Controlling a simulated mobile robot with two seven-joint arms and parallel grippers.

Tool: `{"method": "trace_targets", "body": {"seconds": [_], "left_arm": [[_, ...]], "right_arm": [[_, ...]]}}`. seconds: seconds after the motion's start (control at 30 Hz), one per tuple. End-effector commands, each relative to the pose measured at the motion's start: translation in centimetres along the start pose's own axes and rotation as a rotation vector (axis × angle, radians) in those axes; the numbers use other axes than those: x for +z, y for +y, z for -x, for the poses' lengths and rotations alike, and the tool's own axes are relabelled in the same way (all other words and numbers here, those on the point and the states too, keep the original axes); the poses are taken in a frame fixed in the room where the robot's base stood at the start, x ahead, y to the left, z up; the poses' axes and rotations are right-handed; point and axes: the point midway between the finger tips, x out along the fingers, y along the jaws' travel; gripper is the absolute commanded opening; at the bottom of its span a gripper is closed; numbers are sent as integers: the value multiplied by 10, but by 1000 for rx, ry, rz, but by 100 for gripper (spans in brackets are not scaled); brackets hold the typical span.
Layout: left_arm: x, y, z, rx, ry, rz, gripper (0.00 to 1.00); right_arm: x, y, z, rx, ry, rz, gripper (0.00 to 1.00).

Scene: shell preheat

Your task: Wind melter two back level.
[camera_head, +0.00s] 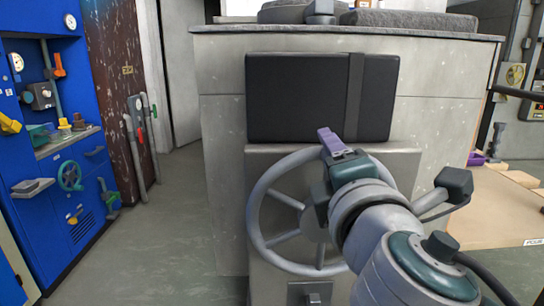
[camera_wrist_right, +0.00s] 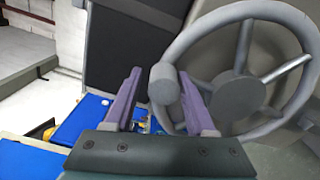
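A large grey handwheel (camera_head: 254,215) with several spokes stands on a grey metal housing (camera_head: 400,160) in the head view. It fills the upper right of the right wrist view (camera_wrist_right: 250,12). A rounded grey knob (camera_wrist_right: 165,84) sits at the wheel's rim. My right gripper (camera_head: 330,142) is at the top of the wheel. In the wrist view its purple fingers (camera_wrist_right: 159,76) are apart, with the knob between them and a gap at the left finger. Whether the other finger touches the knob I cannot tell. My left gripper is in neither view.
A dark rectangular box (camera_head: 300,98) with a strap-like band sits above the wheel on the grey cabinet (camera_head: 225,150). A blue panel (camera_head: 75,225) with valves and a small green wheel (camera_head: 70,176) stands left. Bare floor (camera_head: 150,240) lies between. A wooden table (camera_head: 495,215) is right.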

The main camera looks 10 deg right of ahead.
Motion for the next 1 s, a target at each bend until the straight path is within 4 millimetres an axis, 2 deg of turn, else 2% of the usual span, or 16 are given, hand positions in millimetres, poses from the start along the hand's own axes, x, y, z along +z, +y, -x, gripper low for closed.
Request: {"method": "trace_targets", "body": {"seconds": [0.03, 0.1, 0.33, 0.43, 0.57, 0.8, 1.0], "left_arm": [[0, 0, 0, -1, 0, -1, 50], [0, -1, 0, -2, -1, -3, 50], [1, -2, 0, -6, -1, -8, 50], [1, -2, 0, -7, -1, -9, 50], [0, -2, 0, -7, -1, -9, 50], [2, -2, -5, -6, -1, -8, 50], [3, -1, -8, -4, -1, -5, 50]], "right_arm": [[0, -1, 0, -2, 0, -1, 62], [0, -1, 0, -3, 0, -1, 69], [0, -2, 1, -6, 0, -2, 69], [-1, -4, 7, -7, 1, -1, 69], [0, -4, 28, -9, 2, -3, 69], [-1, -4, 75, -8, 1, -3, 69], [0, -2, 96, -5, 1, -3, 69]]}}
